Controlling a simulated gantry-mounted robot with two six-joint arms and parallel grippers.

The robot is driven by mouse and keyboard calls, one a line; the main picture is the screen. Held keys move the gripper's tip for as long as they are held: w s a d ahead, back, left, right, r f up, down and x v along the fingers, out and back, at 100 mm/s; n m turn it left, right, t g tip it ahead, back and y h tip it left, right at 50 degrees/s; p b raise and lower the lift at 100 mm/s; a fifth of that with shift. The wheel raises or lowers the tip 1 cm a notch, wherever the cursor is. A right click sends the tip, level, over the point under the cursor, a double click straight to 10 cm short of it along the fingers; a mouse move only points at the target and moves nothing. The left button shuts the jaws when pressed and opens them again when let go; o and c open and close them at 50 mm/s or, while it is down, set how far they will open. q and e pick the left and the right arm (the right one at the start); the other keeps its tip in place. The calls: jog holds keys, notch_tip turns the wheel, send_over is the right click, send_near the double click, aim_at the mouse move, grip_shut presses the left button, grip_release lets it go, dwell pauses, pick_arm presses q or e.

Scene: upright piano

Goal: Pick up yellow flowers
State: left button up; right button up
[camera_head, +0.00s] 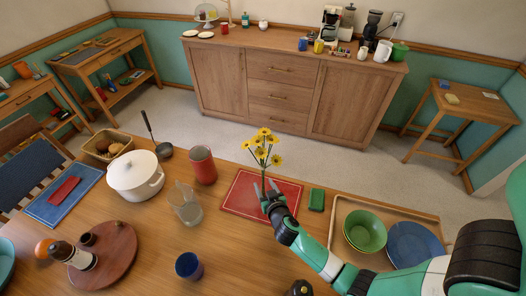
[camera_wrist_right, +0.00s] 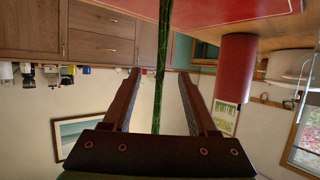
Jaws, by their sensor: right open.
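The yellow flowers (camera_head: 262,152) stand upright on long green stems above a red mat (camera_head: 240,196) on the wooden table. My right gripper (camera_head: 270,188) reaches in from the lower right, with its fingers at the lower stems. In the right wrist view, the green stem (camera_wrist_right: 162,40) runs between the two fingers of the open right gripper (camera_wrist_right: 159,74), with a visible gap on each side. The blossoms are outside the wrist view. Whatever holds the stem base cannot be made out. My left gripper is not in view.
A red canister (camera_head: 202,165) and a clear glass pitcher (camera_head: 186,205) stand left of the mat. A green sponge (camera_head: 317,199) lies right of it. A wooden tray (camera_head: 432,216) with a green bowl (camera_head: 366,230) and blue plate (camera_head: 413,243) is farther right. A blue cup (camera_head: 189,266) stands in front.

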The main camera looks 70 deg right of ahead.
jog(key=b+x, duration=0.1)
jog(key=x, duration=0.4)
grip_shut()
dwell(0.3)
